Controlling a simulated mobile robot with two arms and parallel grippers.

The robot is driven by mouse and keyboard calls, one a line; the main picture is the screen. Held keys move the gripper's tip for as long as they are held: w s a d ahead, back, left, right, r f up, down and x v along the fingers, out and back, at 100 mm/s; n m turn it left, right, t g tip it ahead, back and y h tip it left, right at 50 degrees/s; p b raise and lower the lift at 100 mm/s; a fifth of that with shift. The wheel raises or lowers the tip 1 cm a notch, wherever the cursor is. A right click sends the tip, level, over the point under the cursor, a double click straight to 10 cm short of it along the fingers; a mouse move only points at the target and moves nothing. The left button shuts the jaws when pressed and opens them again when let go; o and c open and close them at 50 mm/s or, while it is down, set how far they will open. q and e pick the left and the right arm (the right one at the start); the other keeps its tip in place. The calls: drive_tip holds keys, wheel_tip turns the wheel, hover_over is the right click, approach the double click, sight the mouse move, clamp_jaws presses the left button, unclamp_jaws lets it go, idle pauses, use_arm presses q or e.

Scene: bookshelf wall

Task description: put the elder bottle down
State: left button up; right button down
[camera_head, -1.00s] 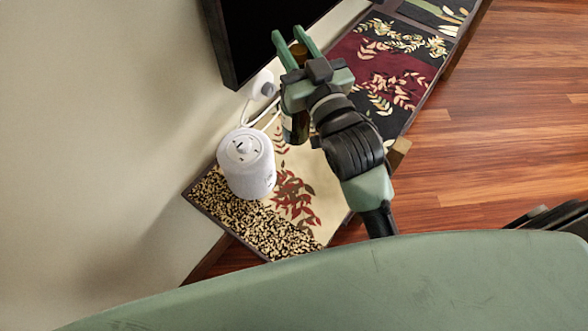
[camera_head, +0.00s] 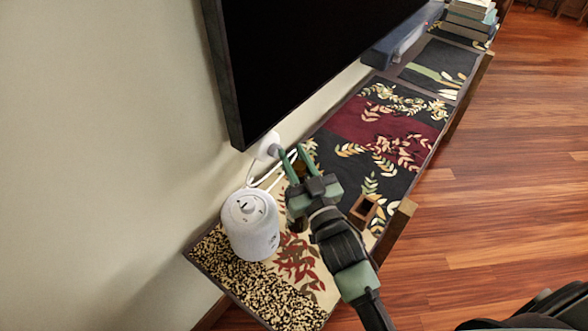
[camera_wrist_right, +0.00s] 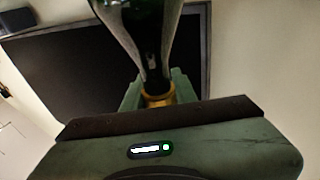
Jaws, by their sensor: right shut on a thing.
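My right gripper (camera_head: 299,158) is over the near end of the low bench, just right of the white cylindrical device. It is shut on the elder bottle, which looks dark with a yellow-orange part. In the right wrist view the bottle (camera_wrist_right: 158,94) shows between the fingers. In the head view the gripper mostly hides the bottle, so I cannot tell whether its base touches the bench. My left gripper is not in view.
The patterned bench top (camera_head: 345,128) runs back along the wall. The white device (camera_head: 251,226) with a cable stands close on the left. A large black screen (camera_head: 300,60) hangs above. A small brown square object (camera_head: 364,208) is right of the gripper. Books (camera_head: 468,20) are stacked far back.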

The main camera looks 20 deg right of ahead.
drive_tip(key=shift+f, duration=1.9)
drive_tip(key=shift+f, duration=0.15)
drive_tip(key=c, duration=1.1)
unclamp_jaws()
drive_tip(key=shift+f, duration=0.1)
drive_tip(key=shift+s, duration=0.1)
drive_tip(key=b+v, duration=0.2)
drive_tip(key=v, duration=1)
